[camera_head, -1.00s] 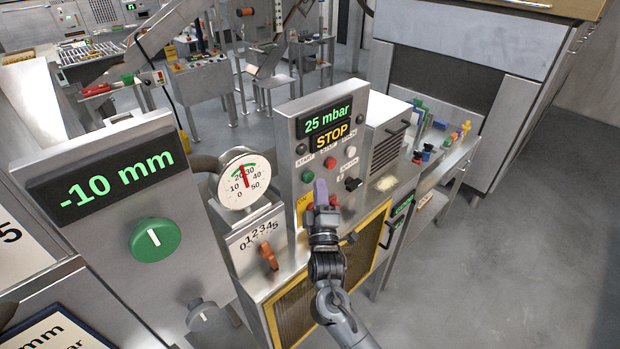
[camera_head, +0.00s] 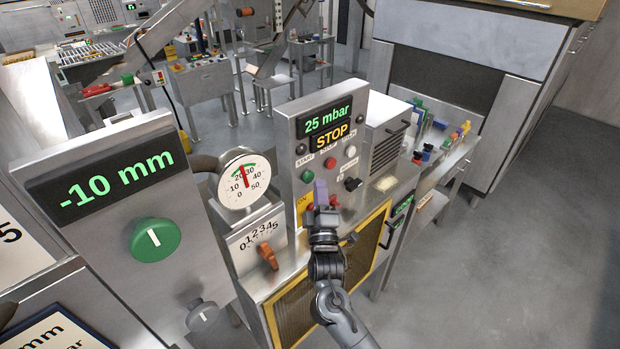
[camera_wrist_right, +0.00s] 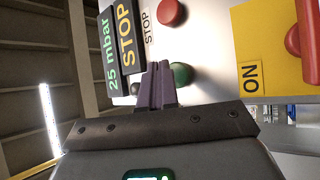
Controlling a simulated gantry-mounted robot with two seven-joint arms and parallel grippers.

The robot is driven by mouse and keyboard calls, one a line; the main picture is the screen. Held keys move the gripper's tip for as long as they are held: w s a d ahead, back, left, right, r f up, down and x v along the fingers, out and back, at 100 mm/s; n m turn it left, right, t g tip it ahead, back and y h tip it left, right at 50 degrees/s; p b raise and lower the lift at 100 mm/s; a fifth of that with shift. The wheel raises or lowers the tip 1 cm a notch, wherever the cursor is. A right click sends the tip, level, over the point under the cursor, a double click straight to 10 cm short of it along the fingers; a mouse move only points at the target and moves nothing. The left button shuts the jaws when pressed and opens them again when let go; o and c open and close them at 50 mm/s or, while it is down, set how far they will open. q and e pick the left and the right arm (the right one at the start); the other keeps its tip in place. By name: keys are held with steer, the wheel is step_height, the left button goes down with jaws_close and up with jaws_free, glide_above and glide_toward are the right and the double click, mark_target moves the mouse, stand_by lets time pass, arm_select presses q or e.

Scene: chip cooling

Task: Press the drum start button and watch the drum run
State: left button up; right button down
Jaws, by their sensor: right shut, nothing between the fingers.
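The control panel (camera_head: 322,150) has a display (camera_head: 329,123) reading "25 mbar" above a yellow "STOP". The green start button (camera_head: 308,177) is on the panel's left. The red stop button (camera_head: 330,162) is to its right. My right gripper (camera_head: 321,191) is shut and empty, with its purple fingers pointing up at the panel just below and right of the green button. In the right wrist view, the shut fingers (camera_wrist_right: 156,84) overlap the near side of the green button (camera_wrist_right: 181,74); I cannot tell whether they touch it. My left gripper is not in view.
A white button (camera_head: 351,151) and a black knob (camera_head: 353,184) are on the panel's right. A round dial (camera_head: 243,184) and an orange lever (camera_head: 268,256) stand left of it. A "-10 mm" display (camera_head: 115,185) is further left. Open floor lies on the right.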

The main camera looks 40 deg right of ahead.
stand_by(0.3)
steer(key=shift+w, duration=0.1)
steer(key=shift+w, duration=0.35)
stand_by(0.3)
